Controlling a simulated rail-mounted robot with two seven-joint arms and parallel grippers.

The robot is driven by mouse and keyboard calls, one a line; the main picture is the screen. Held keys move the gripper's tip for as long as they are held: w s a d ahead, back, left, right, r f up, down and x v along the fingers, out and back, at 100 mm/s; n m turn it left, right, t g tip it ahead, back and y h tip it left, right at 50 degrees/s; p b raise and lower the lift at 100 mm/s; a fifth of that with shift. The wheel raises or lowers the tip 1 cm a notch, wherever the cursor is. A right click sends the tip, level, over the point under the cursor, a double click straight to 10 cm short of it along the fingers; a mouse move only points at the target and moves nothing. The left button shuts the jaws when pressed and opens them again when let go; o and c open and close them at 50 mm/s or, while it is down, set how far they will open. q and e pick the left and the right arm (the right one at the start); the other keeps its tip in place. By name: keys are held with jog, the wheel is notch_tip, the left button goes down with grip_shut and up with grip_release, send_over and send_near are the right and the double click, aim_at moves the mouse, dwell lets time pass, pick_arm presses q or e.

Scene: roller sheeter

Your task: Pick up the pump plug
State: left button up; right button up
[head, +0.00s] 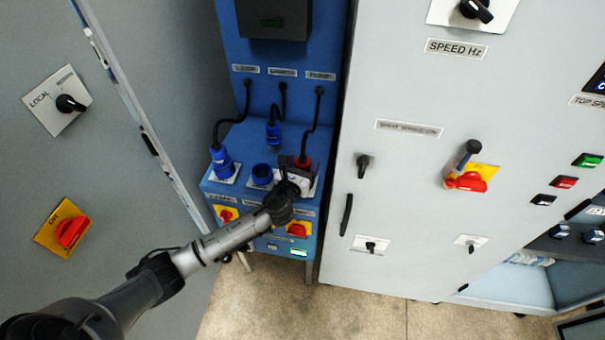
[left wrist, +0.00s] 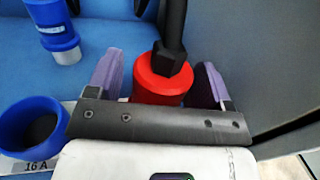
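A red plug (head: 303,161) on a black cable stands at the right end of the blue panel's ledge. In the left wrist view the red plug (left wrist: 163,82) lies between my left gripper's two purple finger pads. My left gripper (left wrist: 160,72) is open around it, with a gap showing on the left side. In the head view my left gripper (head: 301,168) partly covers the plug and hides its socket. I cannot read which label names the pump. My right gripper is not in view.
A blue plug (head: 273,133) hangs by its cable above an open blue socket (head: 262,170). Another blue plug (head: 222,160) stands at the left of the ledge. Grey cabinets (head: 400,200) flank the blue panel closely, leaving little side room.

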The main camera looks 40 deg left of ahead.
pick_arm(q)
jog(key=c, duration=1)
notch_tip(320, 180, up, 10)
jog(key=p, duration=0.4)
jog(key=shift+f, duration=0.1)
jog(key=shift+r+p, duration=0.5)
jog(key=shift+r, duration=0.2)
jog(key=shift+r+p, duration=0.8)
jog(key=shift+p, duration=0.15)
notch_tip(320, 180, up, 3)
jog(key=p, duration=0.4)
jog(key=shift+r, duration=0.15)
